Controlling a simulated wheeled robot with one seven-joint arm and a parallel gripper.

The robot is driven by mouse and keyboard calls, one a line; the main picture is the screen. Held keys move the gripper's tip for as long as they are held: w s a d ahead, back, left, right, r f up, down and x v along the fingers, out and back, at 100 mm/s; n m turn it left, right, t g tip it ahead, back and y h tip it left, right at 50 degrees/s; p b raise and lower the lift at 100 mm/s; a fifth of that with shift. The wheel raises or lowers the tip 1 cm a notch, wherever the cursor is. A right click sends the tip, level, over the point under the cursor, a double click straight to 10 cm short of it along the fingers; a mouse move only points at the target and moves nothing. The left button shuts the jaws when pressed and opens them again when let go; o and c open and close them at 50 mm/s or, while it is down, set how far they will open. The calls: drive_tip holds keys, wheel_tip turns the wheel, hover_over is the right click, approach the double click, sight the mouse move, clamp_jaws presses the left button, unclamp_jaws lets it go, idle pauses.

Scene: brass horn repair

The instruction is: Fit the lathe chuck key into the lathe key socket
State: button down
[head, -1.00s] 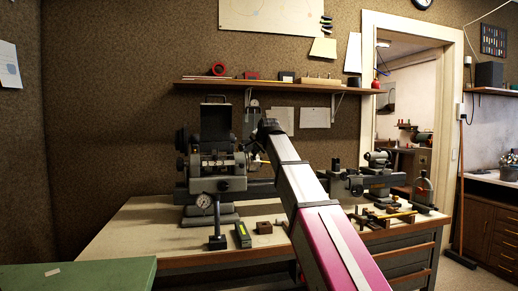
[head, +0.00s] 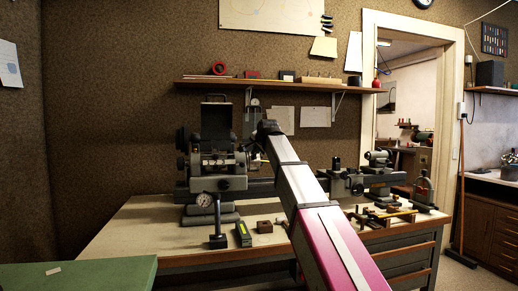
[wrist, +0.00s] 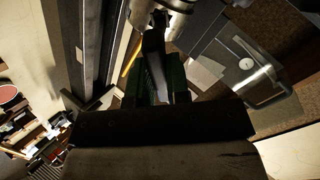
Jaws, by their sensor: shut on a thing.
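The grey lathe (head: 222,182) stands on the bench, its headstock left of my arm in the head view. My gripper is hidden behind my own arm there. In the wrist view my gripper (wrist: 158,88) has green-sided fingers shut around a dark, narrow bar (wrist: 155,68), which I take to be the lathe chuck key. The bar points up the picture toward rounded silver metal parts (wrist: 172,8), apparently of the lathe. I cannot make out the key socket, or whether the key's tip touches it.
A dial gauge (head: 204,200), a dark stand (head: 218,235), a green-faced block (head: 243,234) and a small brown block (head: 265,227) are near the bench's (head: 150,225) front. Brass parts (head: 385,213) lie to the right. A shelf (head: 270,84) hangs above. The bench's left end is clear.

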drive_tip(key=shift+w+a+f, duration=0.2)
drive_tip(key=shift+w+f, duration=0.1)
drive_tip(key=shift+w, duration=0.3)
